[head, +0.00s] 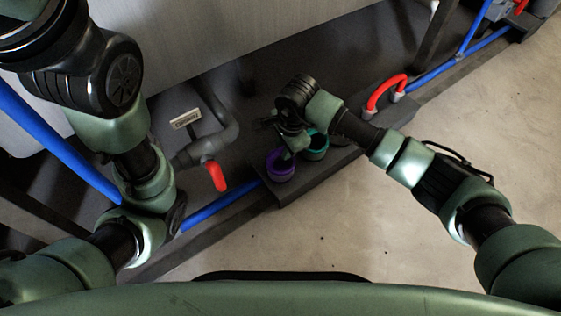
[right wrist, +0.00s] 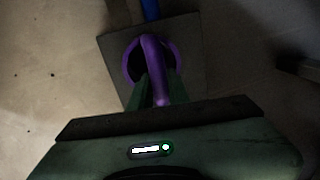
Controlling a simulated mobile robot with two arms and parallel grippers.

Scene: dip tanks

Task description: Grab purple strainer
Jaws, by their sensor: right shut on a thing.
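The purple strainer (head: 279,166) stands on a dark ledge low beside the tank, in the middle of the head view. In the right wrist view the purple strainer (right wrist: 171,56) shows its round rim and a curved purple handle reaching toward my gripper. My right gripper (head: 291,147) is over the strainer from above. In the right wrist view its fingers (right wrist: 158,95) are shut on the strainer's handle. My left arm comes in at the left of the head view, but its gripper does not show.
A teal strainer (head: 317,145) stands right next to the purple one. The dark ledge (head: 312,177) holds both. A grey pipe with a red valve handle (head: 215,175) is to the left. Blue pipe (head: 222,205) runs along the floor edge. Concrete floor (head: 345,235) is clear in front.

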